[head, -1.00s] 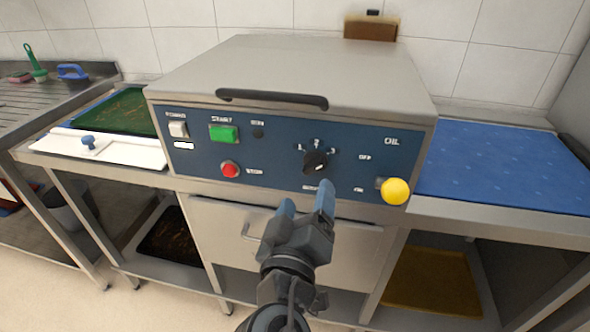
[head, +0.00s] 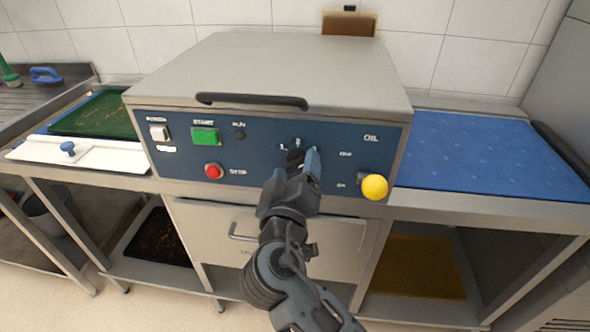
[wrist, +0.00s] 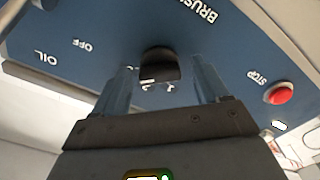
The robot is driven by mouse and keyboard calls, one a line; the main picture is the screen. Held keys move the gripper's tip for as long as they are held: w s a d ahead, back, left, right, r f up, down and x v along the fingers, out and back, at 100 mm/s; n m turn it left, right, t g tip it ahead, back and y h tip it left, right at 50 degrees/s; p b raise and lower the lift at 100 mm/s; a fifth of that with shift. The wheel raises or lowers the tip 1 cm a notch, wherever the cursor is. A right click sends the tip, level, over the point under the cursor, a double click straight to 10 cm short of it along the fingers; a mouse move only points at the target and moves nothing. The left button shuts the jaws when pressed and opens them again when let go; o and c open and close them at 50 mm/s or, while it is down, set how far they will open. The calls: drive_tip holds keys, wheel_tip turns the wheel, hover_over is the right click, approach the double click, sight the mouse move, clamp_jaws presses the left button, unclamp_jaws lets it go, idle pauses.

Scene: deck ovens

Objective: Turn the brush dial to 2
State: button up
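The brush dial (wrist: 160,65) is a black knob on the blue panel (wrist: 100,25). In the wrist view, which shows the panel upside down, a white mark shows near the knob's lower-left edge. Small numerals lie just below it; I cannot tell which one the mark points to. My gripper (wrist: 161,78) is open, with a finger on each side of the dial and visible gaps between. In the head view my gripper (head: 293,166) is in front of the dial (head: 295,157) and partly hides it and its numerals.
The panel also has a green start button (head: 205,137), a red stop button (head: 213,171), a white power switch (head: 159,133) and a yellow-knobbed oil lever (head: 374,187). A dark handle (head: 252,100) runs above the panel. A drawer (head: 230,205) is below.

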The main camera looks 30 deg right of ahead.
drive_tip(key=c, duration=1)
drive_tip(key=shift+n, duration=0.3)
drive_tip(key=n+p, duration=0.2)
drive_tip(key=n, duration=0.3)
drive_tip(key=shift+r+n+p, duration=0.1)
drive_tip(key=shift+n+p, duration=0.2)
drive_tip(key=shift+p, duration=0.05)
drive_tip(key=shift+n+p, duration=0.9)
drive_tip(key=shift+n, duration=0.9)
drive_tip(key=shift+a, duration=0.1)
drive_tip(key=o, duration=1)
drive_tip(key=shift+o, duration=0.2)
